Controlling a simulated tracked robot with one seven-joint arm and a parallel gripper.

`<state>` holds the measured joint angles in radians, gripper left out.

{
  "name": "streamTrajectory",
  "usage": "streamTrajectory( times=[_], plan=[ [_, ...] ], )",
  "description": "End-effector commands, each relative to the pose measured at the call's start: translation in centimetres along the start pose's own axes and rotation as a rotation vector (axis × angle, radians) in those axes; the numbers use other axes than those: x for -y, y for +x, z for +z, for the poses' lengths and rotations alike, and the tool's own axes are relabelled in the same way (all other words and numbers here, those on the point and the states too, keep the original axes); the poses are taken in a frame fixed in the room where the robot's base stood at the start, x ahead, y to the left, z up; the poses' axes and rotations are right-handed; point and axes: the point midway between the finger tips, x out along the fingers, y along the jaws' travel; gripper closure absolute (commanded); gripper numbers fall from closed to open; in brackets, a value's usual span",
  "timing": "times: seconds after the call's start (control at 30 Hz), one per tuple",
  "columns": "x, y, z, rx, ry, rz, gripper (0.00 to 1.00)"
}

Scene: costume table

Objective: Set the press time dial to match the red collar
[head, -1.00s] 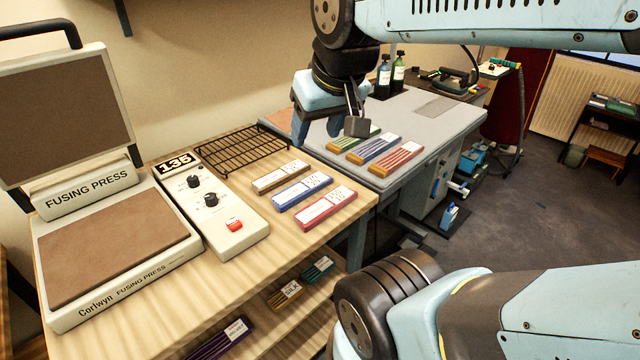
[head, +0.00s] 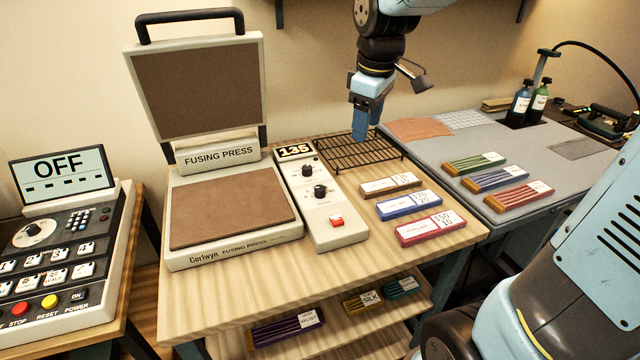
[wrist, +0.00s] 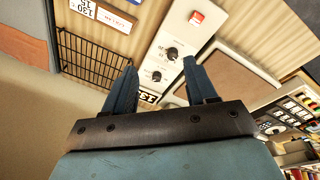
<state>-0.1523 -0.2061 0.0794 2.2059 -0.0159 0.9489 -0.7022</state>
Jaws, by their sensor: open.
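The fusing press control box (head: 322,205) stands right of the press plate. It has an upper black dial (head: 306,170), a lower black dial (head: 320,191), a red button (head: 337,220) and a display (head: 294,151) reading 135. Both dials also show in the wrist view, the lower (wrist: 172,54) and upper (wrist: 155,76); their scale marks are too small to read. The red card (head: 430,228) lies right of the box, its label seeming to read 150 over 10; no separate collar shows. My gripper (head: 362,133) is open and empty above the wire rack, apart from the dials.
The fusing press (head: 230,208) stands open, its lid raised. A brown card (head: 391,185) and blue card (head: 408,205) lie beside the red one. The wire rack (head: 375,158) is behind them. An OFF panel machine (head: 62,240) stands at left. Bare wood lies in front of the box.

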Motion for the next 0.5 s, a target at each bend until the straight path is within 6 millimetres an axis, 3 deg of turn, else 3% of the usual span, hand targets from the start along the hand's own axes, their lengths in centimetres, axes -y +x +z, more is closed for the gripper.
streamTrajectory(
  times=[0.3, 0.5],
  plan=[
    [-0.5, 5.7, -7.2, 0.061, -0.381, -0.109, 0.43],
    [-0.2, 8.2, -9.9, 0.075, -0.535, -0.155, 0.43]
  ],
)
